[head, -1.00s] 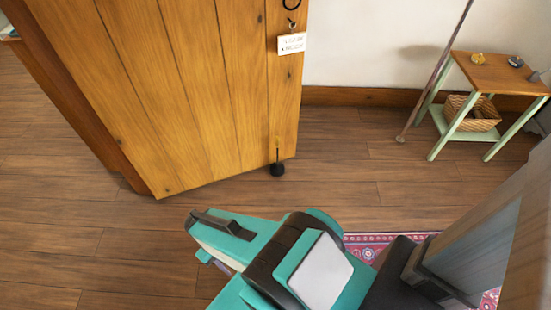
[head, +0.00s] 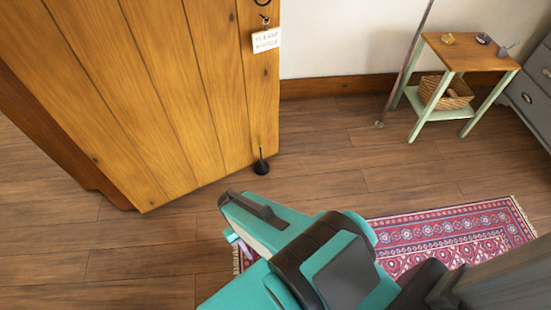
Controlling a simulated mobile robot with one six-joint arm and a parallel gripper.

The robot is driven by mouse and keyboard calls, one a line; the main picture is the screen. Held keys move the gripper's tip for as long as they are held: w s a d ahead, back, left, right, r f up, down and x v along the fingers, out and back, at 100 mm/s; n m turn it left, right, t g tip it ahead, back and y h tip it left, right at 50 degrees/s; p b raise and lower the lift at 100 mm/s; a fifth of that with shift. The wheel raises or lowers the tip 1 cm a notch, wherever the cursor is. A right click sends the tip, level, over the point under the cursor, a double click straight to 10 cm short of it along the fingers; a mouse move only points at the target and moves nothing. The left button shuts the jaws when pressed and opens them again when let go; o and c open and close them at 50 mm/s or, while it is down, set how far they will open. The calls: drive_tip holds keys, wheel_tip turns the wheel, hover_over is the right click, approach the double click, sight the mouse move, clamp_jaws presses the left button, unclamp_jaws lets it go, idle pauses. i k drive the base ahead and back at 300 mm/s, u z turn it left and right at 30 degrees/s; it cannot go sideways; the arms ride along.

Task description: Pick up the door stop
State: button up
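The door stop (head: 261,167) is a small black rounded weight with a thin upright stem. It stands on the wooden floor at the bottom right corner of the wooden door (head: 165,95). My gripper (head: 228,218) shows at the lower middle of the head view, below and to the left of the door stop and apart from it in the picture. The arm hides most of the gripper's underside, so I cannot tell whether its fingers are open or shut.
A patterned red rug (head: 450,232) lies to the right of my arm. A small green-legged table (head: 470,52) with a wicker basket (head: 447,92) stands at the back right, beside a leaning pole (head: 405,70). A grey drawer unit (head: 530,90) is at the right edge. The floor around the door stop is clear.

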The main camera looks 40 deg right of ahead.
sight(261, 168)
drive_tip(key=z, duration=0.8)
drive_tip(key=k, duration=0.95)
drive_tip(key=i, duration=0.75)
drive_tip(key=z, duration=0.05)
